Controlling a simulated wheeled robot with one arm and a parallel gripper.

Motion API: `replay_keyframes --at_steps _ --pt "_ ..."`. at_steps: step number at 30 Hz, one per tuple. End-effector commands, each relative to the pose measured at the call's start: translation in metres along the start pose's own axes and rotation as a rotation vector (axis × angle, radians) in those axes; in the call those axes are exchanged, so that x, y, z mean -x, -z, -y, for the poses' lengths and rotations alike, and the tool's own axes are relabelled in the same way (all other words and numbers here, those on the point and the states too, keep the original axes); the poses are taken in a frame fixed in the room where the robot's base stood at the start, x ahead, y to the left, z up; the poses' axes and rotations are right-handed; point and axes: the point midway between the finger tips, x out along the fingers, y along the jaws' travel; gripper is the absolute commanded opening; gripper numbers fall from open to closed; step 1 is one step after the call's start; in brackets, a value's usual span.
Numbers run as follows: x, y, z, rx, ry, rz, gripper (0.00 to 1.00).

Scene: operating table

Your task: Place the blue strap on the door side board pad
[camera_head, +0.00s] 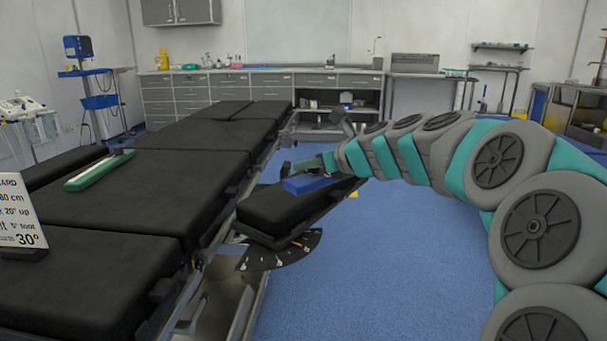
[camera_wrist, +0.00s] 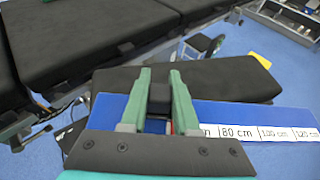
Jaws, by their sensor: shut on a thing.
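The blue strap (camera_head: 307,184) is at the black pad of the side board (camera_head: 280,209), which sticks out from the right side of the operating table. In the wrist view the strap (camera_wrist: 222,113) lies across the view, overlapping the near part of the black pad (camera_wrist: 222,74). My gripper (camera_head: 328,160) is over the strap at the pad's far end. In the wrist view the green fingers of my gripper (camera_wrist: 161,80) are shut on a dark block at the strap. I cannot tell whether the strap's underside touches the pad.
The black operating table (camera_head: 125,205) fills the left. A green-and-white bar (camera_head: 100,170) lies on it, and a white text card (camera_head: 15,215) stands near its front. A dark fan-shaped plate (camera_head: 280,252) is below the board. Blue floor is open to the right.

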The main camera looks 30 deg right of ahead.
Motion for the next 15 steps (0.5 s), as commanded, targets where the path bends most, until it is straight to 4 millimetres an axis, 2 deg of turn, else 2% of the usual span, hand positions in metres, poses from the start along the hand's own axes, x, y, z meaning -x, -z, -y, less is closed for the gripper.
replay_keyframes --at_steps 3,15 --pt "-0.027 -0.005 0.004 -0.001 -0.005 -0.004 0.00" --pt "-0.103 -0.029 0.022 0.000 -0.004 -0.003 0.00"
